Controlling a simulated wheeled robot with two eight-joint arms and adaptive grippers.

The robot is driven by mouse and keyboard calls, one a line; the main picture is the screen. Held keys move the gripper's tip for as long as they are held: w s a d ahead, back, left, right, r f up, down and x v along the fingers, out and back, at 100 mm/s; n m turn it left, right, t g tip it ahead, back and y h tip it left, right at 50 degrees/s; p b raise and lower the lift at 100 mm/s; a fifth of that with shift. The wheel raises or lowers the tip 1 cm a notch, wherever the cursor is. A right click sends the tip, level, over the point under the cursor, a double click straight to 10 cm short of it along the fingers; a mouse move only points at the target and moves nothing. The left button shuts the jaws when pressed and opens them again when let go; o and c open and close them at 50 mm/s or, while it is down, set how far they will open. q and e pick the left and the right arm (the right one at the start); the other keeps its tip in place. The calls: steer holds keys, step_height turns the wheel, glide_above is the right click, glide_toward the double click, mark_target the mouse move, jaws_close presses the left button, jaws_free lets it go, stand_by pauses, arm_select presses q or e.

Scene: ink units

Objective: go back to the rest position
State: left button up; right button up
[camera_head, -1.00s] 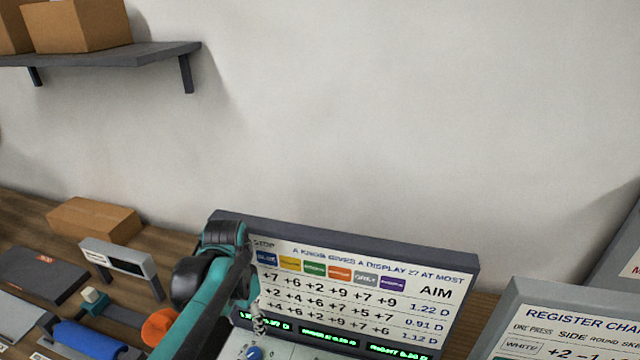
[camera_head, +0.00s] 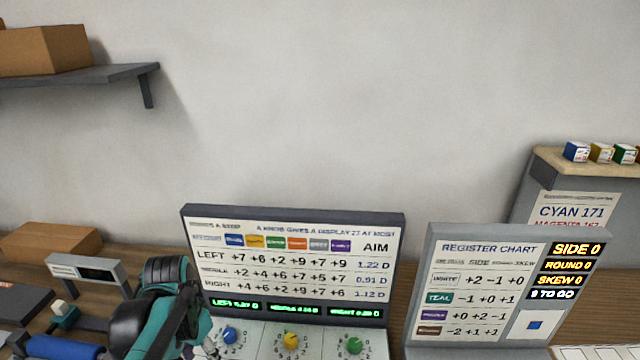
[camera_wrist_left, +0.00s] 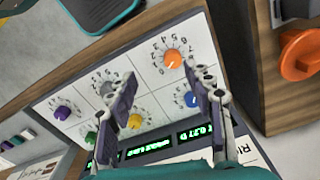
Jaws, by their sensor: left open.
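My left arm, teal and black, comes in at the lower left of the head view, in front of the left part of the knob panel. In the left wrist view my left gripper (camera_wrist_left: 163,76) is open, with its two dark fingers apart and nothing held between them. Behind the fingers is the panel with an orange knob (camera_wrist_left: 173,59), a blue knob (camera_wrist_left: 190,99), a yellow knob (camera_wrist_left: 135,122) and a purple knob (camera_wrist_left: 62,112). I cannot tell how far the fingertips are from the panel. My right gripper is in neither view.
The display board (camera_head: 295,260) stands upright behind the knobs. A register chart board (camera_head: 480,295) stands at its right. A grey scanner-like stand (camera_head: 88,268), a blue roller (camera_head: 65,347) and a cardboard box (camera_head: 50,241) lie at the left. A wall shelf (camera_head: 90,78) hangs above.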

arm_select(q)
steer(key=s+d+f+n+t+b, duration=0.1)
steer(key=s+d+f+n+t, duration=0.1)
steer(key=d+t, duration=0.5)
steer(key=s+n, duration=0.1)
steer(key=s, duration=0.1)
steer(key=shift+s+n, duration=0.4)
steer(key=shift+r, duration=0.1)
stand_by(1.6)
